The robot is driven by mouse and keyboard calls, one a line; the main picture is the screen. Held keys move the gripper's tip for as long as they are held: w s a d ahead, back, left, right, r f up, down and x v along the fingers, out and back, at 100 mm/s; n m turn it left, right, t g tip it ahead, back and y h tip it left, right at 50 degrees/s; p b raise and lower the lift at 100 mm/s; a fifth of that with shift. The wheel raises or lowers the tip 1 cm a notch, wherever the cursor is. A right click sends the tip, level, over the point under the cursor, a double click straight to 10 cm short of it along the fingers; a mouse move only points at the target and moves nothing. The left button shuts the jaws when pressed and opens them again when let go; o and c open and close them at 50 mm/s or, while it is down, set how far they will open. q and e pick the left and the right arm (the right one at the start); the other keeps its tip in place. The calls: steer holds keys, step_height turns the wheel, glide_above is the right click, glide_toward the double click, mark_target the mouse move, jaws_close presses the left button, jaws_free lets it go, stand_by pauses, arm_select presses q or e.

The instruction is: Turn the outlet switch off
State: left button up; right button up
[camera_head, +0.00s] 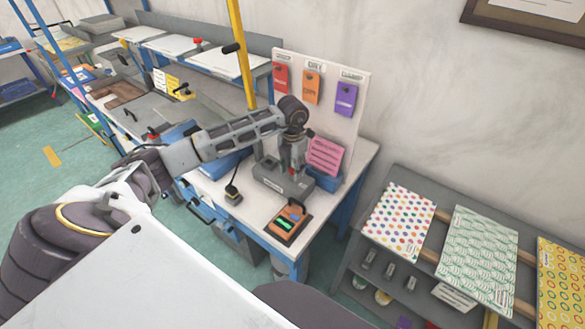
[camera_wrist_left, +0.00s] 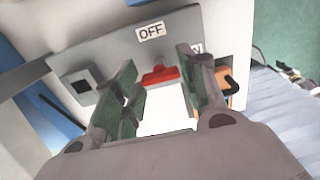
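The grey outlet box (camera_head: 272,182) stands on the white workbench, below my left gripper (camera_head: 291,160). In the left wrist view its grey panel (camera_wrist_left: 110,55) carries an "OFF" label (camera_wrist_left: 150,31) and a red switch (camera_wrist_left: 160,76). My left gripper (camera_wrist_left: 157,82) is open, its two green-padded fingers apart with the red switch seen between them. I cannot tell whether a finger touches the switch. A second label is mostly hidden behind the right-hand finger. The switch's own position is unclear. My right gripper is not in view.
An orange-and-black device with a green display (camera_head: 287,222) sits near the bench's front edge. A small black item (camera_head: 233,193) lies left of the box. Pink cards (camera_head: 325,156) stand behind it, before a white board (camera_head: 345,120). A rack of patterned sheets (camera_head: 478,250) stands right.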

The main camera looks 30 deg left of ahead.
arm_select(q)
jaws_close()
steer(key=shift+n, duration=0.9)
steer(key=n+b, duration=0.1)
steer(key=n, duration=0.4)
steer(key=n+b, duration=0.1)
steer(key=n, duration=1)
steer(key=shift+n, duration=0.3)
